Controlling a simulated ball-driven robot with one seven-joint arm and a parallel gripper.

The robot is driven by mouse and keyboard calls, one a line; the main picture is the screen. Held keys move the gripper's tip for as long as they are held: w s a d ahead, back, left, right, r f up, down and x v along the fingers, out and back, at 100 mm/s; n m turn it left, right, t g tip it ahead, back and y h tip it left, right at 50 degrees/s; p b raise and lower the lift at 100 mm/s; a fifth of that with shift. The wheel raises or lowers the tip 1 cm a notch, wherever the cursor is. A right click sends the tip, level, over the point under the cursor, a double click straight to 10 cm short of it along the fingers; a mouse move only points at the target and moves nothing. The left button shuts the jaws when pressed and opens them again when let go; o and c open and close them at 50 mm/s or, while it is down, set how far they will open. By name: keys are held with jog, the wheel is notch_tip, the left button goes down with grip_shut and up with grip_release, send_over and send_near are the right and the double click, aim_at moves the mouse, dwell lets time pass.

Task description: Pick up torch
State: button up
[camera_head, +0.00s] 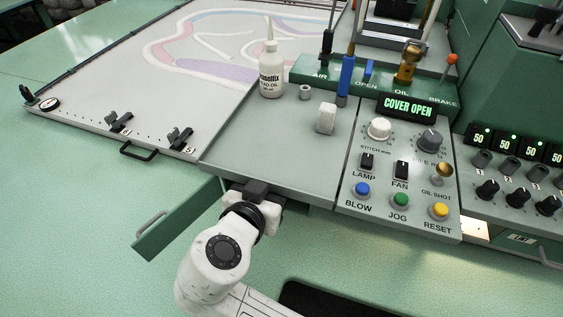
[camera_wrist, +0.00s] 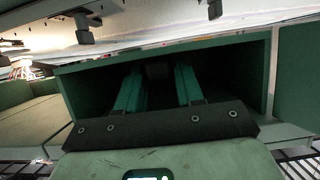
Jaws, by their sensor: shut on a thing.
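My gripper (camera_wrist: 158,78) reaches into a dark open compartment (camera_wrist: 265,75) in the wrist view. Its two green fingers stand apart, shut on a dark thing (camera_wrist: 158,70) between their tips. That thing is in deep shadow, and I cannot tell for sure whether it is the torch. No torch shows clearly in either view. In the head view my wrist is at the front edge of the grey worktop (camera_head: 285,160), and my fingers are hidden below that edge.
A green door (camera_head: 180,225) with a metal handle hangs open left of my wrist. On the worktop stand a white oil bottle (camera_head: 270,70) and a small white block (camera_head: 326,118). The control panel (camera_head: 405,195) with knobs and buttons is to the right; its display reads COVER OPEN.

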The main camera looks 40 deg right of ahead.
jog(key=c, duration=0.5)
jog(key=s+a+p, duration=0.3)
jog(key=a, duration=0.1)
jog(key=s+a+p, duration=0.2)
jog(key=s+a, duration=0.2)
jog(key=a, duration=0.1)
jog(key=s+a+p, duration=0.3)
jog(key=a, duration=0.2)
jog(key=shift+s+a+r+p, duration=0.25)
jog(key=shift+p, duration=0.1)
